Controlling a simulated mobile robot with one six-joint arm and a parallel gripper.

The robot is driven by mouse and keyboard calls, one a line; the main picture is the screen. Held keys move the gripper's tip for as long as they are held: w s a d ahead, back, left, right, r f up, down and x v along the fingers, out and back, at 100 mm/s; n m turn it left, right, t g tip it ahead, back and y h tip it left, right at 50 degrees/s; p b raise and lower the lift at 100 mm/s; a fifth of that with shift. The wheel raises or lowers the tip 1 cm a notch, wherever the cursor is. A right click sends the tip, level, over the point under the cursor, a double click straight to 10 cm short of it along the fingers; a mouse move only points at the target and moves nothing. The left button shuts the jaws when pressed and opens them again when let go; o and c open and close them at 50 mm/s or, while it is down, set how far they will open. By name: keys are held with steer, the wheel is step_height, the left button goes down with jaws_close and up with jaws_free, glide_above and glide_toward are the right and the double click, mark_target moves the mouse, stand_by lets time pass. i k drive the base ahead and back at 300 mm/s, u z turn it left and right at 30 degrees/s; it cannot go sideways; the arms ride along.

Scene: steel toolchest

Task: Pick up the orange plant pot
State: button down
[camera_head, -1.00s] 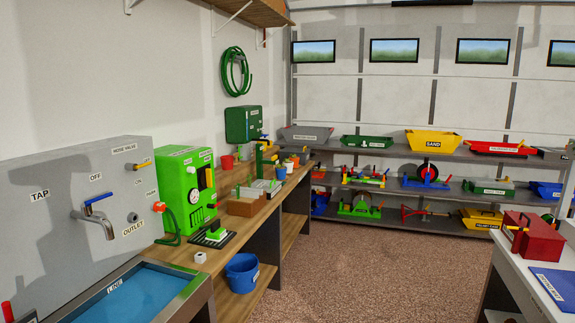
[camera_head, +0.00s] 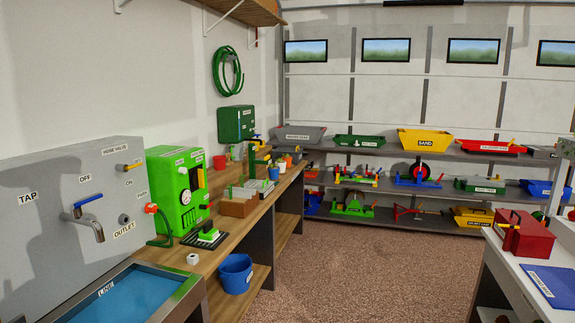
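A small orange pot (camera_head: 289,161) stands toward the far end of the wooden workbench (camera_head: 222,258) along the left wall. It is small in this view, and its lower part is partly hidden by nearby pots and tools. A white pot (camera_head: 282,167) and a blue pot (camera_head: 274,173) stand close in front of it. My gripper is not in view.
A green machine (camera_head: 177,190) and a grey tap panel (camera_head: 70,200) stand along the bench. A blue bucket (camera_head: 235,272) is on its lower shelf. A white table (camera_head: 515,265) with a red toolbox (camera_head: 525,237) stands at right. The floor (camera_head: 370,260) between is clear.

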mark_target(287, 162)
steer(key=z, duration=0.7)
steer(key=i, duration=3.75)
